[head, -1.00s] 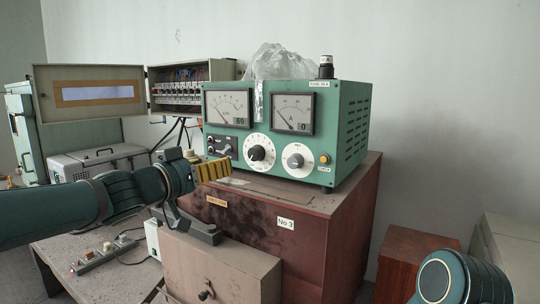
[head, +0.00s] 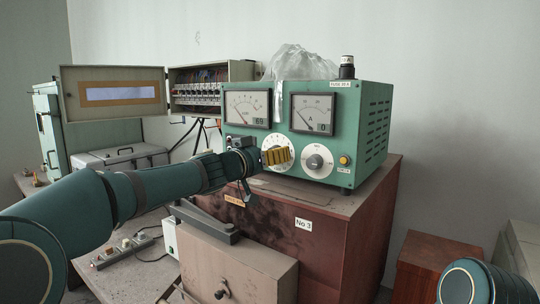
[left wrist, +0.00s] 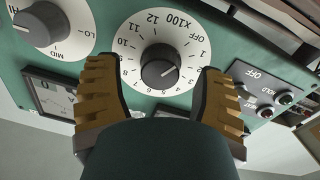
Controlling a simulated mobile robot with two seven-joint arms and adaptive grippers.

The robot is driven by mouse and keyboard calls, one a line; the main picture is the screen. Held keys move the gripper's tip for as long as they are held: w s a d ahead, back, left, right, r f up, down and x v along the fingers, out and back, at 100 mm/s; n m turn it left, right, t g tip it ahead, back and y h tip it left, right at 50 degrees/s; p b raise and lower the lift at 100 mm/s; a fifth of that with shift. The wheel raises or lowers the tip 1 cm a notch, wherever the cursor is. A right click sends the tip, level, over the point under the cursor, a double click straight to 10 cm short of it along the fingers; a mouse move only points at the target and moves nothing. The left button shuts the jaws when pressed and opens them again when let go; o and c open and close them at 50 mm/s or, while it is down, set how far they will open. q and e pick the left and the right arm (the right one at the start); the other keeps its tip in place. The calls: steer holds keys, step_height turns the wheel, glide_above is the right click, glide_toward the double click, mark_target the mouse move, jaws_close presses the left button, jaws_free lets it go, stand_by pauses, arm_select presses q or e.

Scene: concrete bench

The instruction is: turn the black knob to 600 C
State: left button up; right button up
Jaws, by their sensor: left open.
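The black knob (left wrist: 161,67) sits at the centre of a white dial (left wrist: 150,38) marked OFF and 1 to 12, x100, in the left wrist view. That view shows the dial rotated. The knob's pale mark seems to point toward the low numbers; I cannot read which one. My left gripper (left wrist: 155,72) is open, its yellow-padded fingers on either side of the knob with visible gaps. In the head view my left gripper (head: 276,156) is in front of the dial on the green control unit (head: 365,130) and hides the knob. My right gripper is out of view.
A second, grey knob (head: 315,162) is beside the dial. Two meters are above; the left meter (head: 248,108) reads 69, the right meter (head: 311,114) 0. The unit stands on a brown cabinet (head: 340,225).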

arm_select(q)
steer(key=shift+c, duration=0.2)
jaws_close()
steer(key=shift+m, duration=0.3)
